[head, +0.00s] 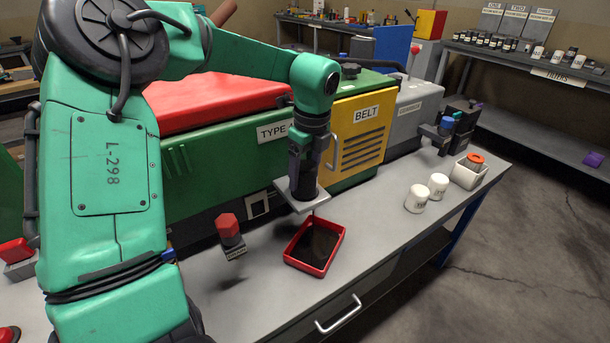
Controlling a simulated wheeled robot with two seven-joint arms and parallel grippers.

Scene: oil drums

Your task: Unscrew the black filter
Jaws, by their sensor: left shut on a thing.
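The black filter (304,181) is a dark upright cylinder at a pale grey plate (284,189) on the front of the green machine, in the middle of the head view. My left gripper (306,160) comes down from above and is shut on the filter's upper part. The gripper hides part of the filter, so I cannot tell how it meets the plate. A red tray (291,262) with dark liquid in it sits on the bench just below the plate. My right gripper is out of view.
A red-capped block (229,232) stands left of the tray. Two white canisters (417,199) and a white box (466,177) with an orange item stand to the right on the bench. The yellow BELT door (359,132) is behind. The bench between tray and canisters is clear.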

